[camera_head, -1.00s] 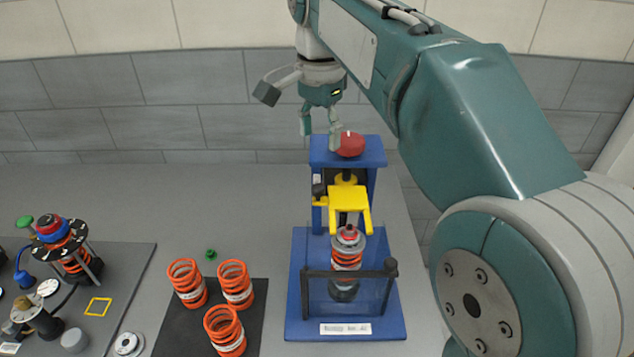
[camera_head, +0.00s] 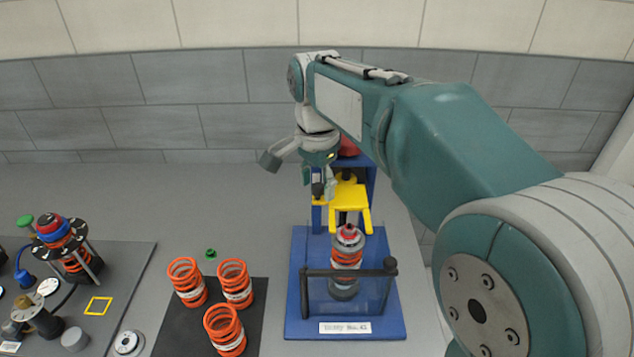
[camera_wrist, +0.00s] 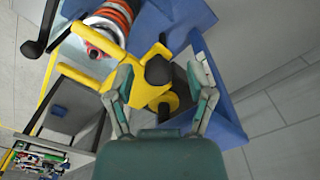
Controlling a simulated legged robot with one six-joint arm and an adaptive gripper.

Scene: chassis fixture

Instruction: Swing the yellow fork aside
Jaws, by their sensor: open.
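The yellow fork (camera_head: 350,198) is mounted on the blue press stand (camera_head: 298,262), its two prongs pointing forward above the spring assembly (camera_head: 346,257). In the wrist view the fork (camera_wrist: 112,48) runs to the upper left, beside the orange spring (camera_wrist: 118,12). A black knob (camera_wrist: 158,70) sits at the fork's side. My gripper (camera_head: 318,184) is low at the left of the fork's mount. In the wrist view its two fingers are apart, one on each side of the knob, with gaps visible. My wrist hides part of the stand's top and most of the red knob (camera_head: 349,146).
A clear guard with a black bar (camera_head: 345,273) stands before the spring assembly. Several orange springs (camera_head: 224,328) stand on a black mat (camera_head: 180,335) to the left. A fixture board (camera_head: 120,262) lies far left. The grey table between is mostly clear.

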